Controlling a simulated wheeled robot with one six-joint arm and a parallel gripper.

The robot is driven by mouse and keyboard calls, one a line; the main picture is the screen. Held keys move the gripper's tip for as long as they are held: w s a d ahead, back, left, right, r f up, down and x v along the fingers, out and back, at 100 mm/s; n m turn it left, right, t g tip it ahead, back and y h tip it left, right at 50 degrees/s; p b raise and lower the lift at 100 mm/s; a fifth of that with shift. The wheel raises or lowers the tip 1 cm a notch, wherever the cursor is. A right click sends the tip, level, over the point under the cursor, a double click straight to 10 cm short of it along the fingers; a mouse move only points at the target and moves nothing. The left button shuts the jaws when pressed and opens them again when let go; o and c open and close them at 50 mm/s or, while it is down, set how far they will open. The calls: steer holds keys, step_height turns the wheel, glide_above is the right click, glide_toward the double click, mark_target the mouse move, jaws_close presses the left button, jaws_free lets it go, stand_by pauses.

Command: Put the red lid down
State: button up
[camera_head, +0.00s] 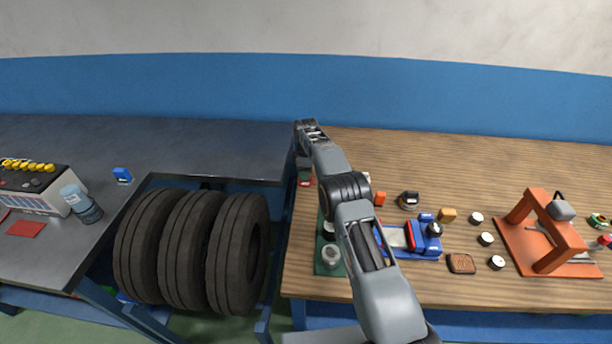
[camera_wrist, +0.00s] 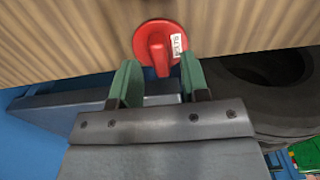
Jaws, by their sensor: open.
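The red lid (camera_wrist: 158,42) is round, with a raised bar across it and a white label on its right side. In the wrist view it lies at the edge of the wooden worktop (camera_wrist: 80,30). My gripper (camera_wrist: 160,76) is open, its two green fingers on either side of the lid's bar, with visible gaps. Nothing is held between the fingers. In the head view a small red patch with a white mark (camera_head: 304,182), likely the lid, shows near the worktop's left edge. My gripper's fingers cannot be made out there.
A dark workbench (camera_head: 200,150) stands left of the wooden worktop, with several tyres (camera_head: 185,250) beneath its front. A green mat (camera_head: 325,262), a blue and red device (camera_head: 420,238), small jars and an orange press (camera_head: 548,235) occupy the worktop. Its back strip is clear.

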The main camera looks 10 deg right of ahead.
steer(key=s+d+r+m+t+p, duration=0.1)
steer(key=s+r+m, duration=0.1)
steer(key=r, duration=0.8)
steer(key=s+d+r+m, duration=0.1)
steer(key=s+r, duration=0.1)
steer(key=r, duration=0.8)
steer(key=s+d+r+m+t, duration=0.1)
steer(key=s+d+r+m, duration=0.2)
steer(key=s+r+m, duration=0.5)
steer(key=s+d+f+m, duration=0.1)
steer(key=s+f, duration=0.1)
steer(key=s, duration=0.7)
steer(key=s+d+f+m+t, duration=0.1)
steer(key=s+f+m, duration=0.1)
steer(key=s, duration=0.7)
steer(key=s+d+f+m+t, duration=0.1)
steer(key=s+d+f, duration=0.1)
steer(key=s, duration=0.7)
steer(key=shift+f+m, duration=0.4)
steer(key=shift+f, duration=0.15)
steer(key=shift+s, duration=0.1)
